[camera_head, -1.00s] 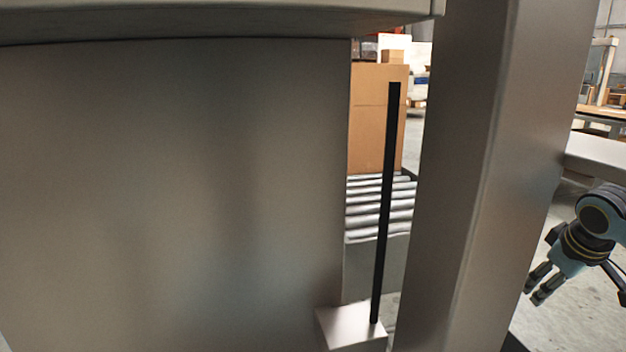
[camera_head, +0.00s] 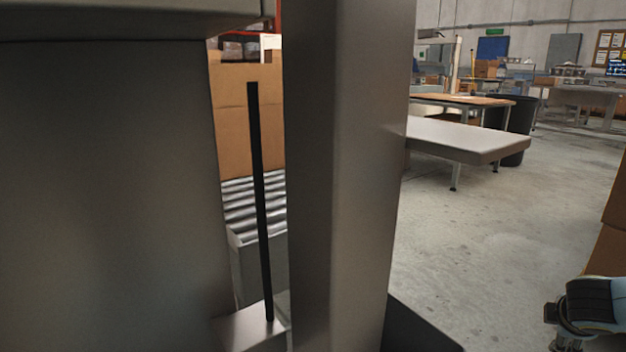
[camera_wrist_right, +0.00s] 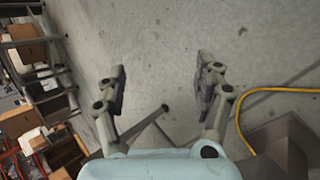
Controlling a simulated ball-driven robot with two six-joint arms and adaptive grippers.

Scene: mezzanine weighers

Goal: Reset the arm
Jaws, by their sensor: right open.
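My right arm shows at the bottom right of the head view, with its gripper partly cut off by the lower edge. In the right wrist view the right gripper (camera_wrist_right: 160,85) is open. Its two fingers are spread wide apart with nothing between them but concrete floor further off. My left gripper is in neither view.
A grey metal post (camera_head: 345,170) and a broad grey panel (camera_head: 110,180) stand close in front. Behind them are a roller conveyor (camera_head: 252,205) and a cardboard box (camera_head: 232,125). A pale table (camera_head: 465,138) stands further right. Open floor (camera_head: 500,235) lies between. A yellow cable (camera_wrist_right: 275,90) lies on the floor.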

